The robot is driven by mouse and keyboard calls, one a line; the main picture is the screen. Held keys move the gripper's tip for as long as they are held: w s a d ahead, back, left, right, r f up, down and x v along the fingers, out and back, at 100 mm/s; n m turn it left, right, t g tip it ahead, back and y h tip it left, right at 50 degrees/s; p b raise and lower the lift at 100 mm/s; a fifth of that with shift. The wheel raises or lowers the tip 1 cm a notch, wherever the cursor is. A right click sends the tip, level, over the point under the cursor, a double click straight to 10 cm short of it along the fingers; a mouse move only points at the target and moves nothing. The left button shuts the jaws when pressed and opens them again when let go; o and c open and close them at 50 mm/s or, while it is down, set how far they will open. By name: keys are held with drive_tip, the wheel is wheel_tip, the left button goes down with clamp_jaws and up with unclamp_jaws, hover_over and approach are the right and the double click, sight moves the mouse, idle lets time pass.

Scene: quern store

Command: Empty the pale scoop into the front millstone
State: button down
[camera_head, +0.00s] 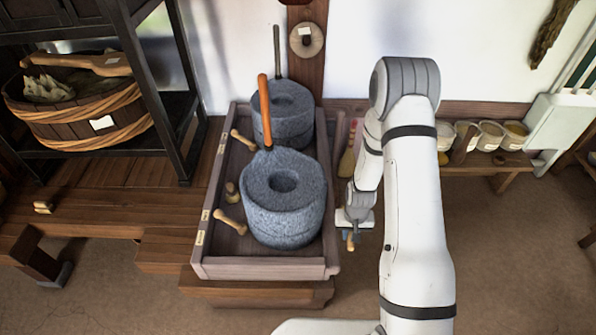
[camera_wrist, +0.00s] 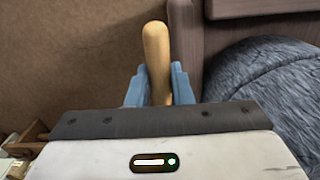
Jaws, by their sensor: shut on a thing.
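The front millstone (camera_head: 283,222) is a grey, round stone with a hole in its top. It stands in a wooden trough (camera_head: 262,270) and has an orange upright handle (camera_head: 264,112). My gripper (camera_head: 350,233) is just outside the trough's right wall, to the right of the front millstone. In the wrist view its blue fingers (camera_wrist: 153,86) are shut on a pale, rounded wooden handle (camera_wrist: 156,48), likely the scoop's. A small pale end (camera_head: 350,243) of it shows below the gripper. The scoop's bowl and contents are hidden. The millstone's side also shows in the wrist view (camera_wrist: 265,95).
A rear millstone (camera_head: 292,125) with a dark upright handle stands behind the front one. Pale wooden tools (camera_head: 231,222) lie along the trough's left side. A basket tub (camera_head: 85,125) sits on a dark shelf at left. Several small pots (camera_head: 490,135) stand on a bench at right.

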sight(350, 234)
wheel_tip(350, 234, up, 7)
drive_tip(key=p, duration=0.5)
drive_tip(key=shift+r, duration=0.1)
drive_tip(key=s+a+r+n, duration=0.4)
drive_tip(key=a+r+n, duration=0.1)
drive_tip(key=a+r, duration=0.4)
drive_tip(key=s+a+r+n, duration=0.4)
drive_tip(key=a+r, duration=0.5)
drive_tip(key=r, duration=0.3)
drive_tip(key=shift+a+n+b, duration=0.15)
drive_tip(key=shift+n+b, duration=0.15)
drive_tip(key=shift+n, duration=0.3)
